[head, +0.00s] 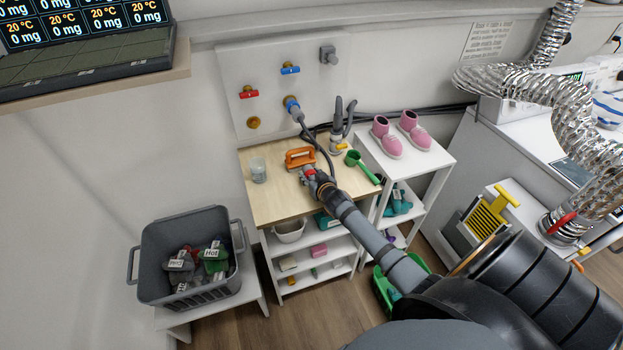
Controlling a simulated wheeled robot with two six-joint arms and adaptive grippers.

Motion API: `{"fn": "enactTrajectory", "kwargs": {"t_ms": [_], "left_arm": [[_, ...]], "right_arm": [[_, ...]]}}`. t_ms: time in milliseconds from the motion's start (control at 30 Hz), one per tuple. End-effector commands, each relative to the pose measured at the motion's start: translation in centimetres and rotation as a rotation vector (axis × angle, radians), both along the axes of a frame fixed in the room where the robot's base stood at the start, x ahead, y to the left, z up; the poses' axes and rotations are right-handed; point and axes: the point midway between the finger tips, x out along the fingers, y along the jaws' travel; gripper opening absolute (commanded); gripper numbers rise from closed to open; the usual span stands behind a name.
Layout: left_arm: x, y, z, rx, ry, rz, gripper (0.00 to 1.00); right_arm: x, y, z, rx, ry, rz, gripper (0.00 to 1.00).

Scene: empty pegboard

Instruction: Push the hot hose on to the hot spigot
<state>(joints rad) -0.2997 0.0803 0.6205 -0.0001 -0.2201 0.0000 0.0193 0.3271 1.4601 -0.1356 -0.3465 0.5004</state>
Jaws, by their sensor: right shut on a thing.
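The white wall panel (268,72) carries a red-handled tap (249,93) with a bare brass spigot (253,123) below it, which I take as the hot spigot. To its right, under a blue-handled tap (290,69), a hose with a blue collar (292,105) sits at the other spigot. My right gripper (310,176) is low over the wooden worktop, shut on a red-collared hose end that I take as the hot hose (309,171). The gripper partly hides it. It is apart from the brass spigot, below and right of it. My left gripper is out of view.
An orange handled object (300,158) lies just behind the right gripper. A glass (258,170) stands on the worktop's left side. A green scoop (361,166) and grey pronged holder (338,143) are to the right. Dark hoses run along the wall behind.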

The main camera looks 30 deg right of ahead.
Motion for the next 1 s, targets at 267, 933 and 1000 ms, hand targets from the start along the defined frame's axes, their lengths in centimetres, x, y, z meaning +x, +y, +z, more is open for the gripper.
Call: {"fn": "enactTrajectory", "kwargs": {"t_ms": [267, 933, 1000], "left_arm": [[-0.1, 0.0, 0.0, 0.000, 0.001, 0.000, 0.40], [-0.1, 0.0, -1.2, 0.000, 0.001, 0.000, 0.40], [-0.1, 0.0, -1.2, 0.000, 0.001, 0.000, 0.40]], "right_arm": [[-3.0, 1.7, 6.1, -0.003, -0.003, 0.007, 0.07], [-12.3, 6.7, 12.1, -0.001, -0.001, 0.001, 0.07], [-12.4, 6.7, 12.1, -0.001, -0.001, 0.001, 0.07]]}}
